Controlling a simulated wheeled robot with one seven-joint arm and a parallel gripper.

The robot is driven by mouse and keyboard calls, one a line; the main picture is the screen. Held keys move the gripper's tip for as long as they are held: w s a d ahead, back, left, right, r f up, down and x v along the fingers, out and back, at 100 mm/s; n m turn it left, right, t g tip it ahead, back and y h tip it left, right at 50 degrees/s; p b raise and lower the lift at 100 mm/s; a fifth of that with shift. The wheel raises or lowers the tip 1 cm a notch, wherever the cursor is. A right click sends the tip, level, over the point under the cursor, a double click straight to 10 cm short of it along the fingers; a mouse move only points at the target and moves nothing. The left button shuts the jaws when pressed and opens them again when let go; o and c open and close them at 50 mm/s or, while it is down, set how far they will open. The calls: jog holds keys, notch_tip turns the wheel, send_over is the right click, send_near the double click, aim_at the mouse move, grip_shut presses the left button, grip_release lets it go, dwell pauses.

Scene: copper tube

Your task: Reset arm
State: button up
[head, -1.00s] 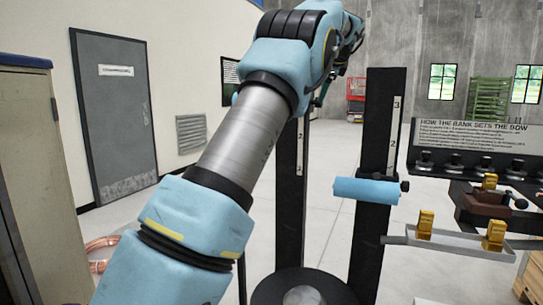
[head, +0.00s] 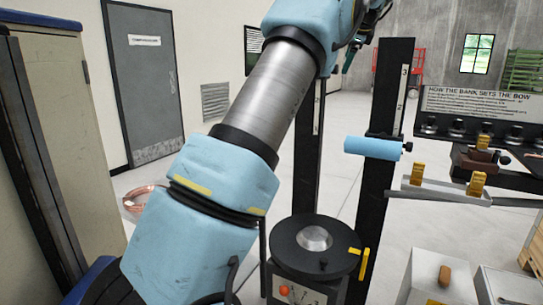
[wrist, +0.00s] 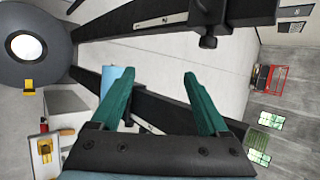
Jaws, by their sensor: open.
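My arm rises from the lower left of the head view and bends away at the top. My gripper (wrist: 152,88) shows in the wrist view as two green fingers, wide apart with nothing between them. In the head view, only a small green part of it shows beside the raised end of the arm. Beyond the fingers in the wrist view are a dark post and pale floor. A light blue cylinder (head: 373,148) is fixed across a black post (head: 376,210); in the wrist view it sits partly behind the left finger (wrist: 115,78).
A round black turntable-like disc (head: 315,243) stands low beside my arm. A grey tray (head: 450,188) with yellow blocks is at right, near a sign (head: 478,103). A cabinet (head: 62,110) stands close at left. A copper coil (head: 135,200) lies on the floor. Open floor lies behind.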

jog(key=s+a+f+n+g, duration=0.2)
jog(key=s+a+f+n, duration=0.3)
jog(key=a+f, duration=0.4)
jog(key=s+a+f+n+g, duration=0.2)
jog(key=s+a+f+n, duration=0.2)
jog(key=a+f, duration=0.6)
jog(key=s+a+f+n+g, duration=0.1)
jog(key=s+a+f+n, duration=0.2)
jog(key=s, duration=0.6)
jog(key=s+a+f+n+g+b, duration=0.1)
jog(key=s+a+f+n, duration=0.3)
jog(key=s+f, duration=0.4)
jog(key=s+a+f+n+g, duration=0.1)
jog(key=s+a+f+n, duration=0.3)
jog(key=s, duration=0.7)
jog(key=shift+s+a+f+g+h, duration=0.3)
jog(key=shift+a+f+g, duration=0.15)
jog(key=shift+f, duration=0.3)
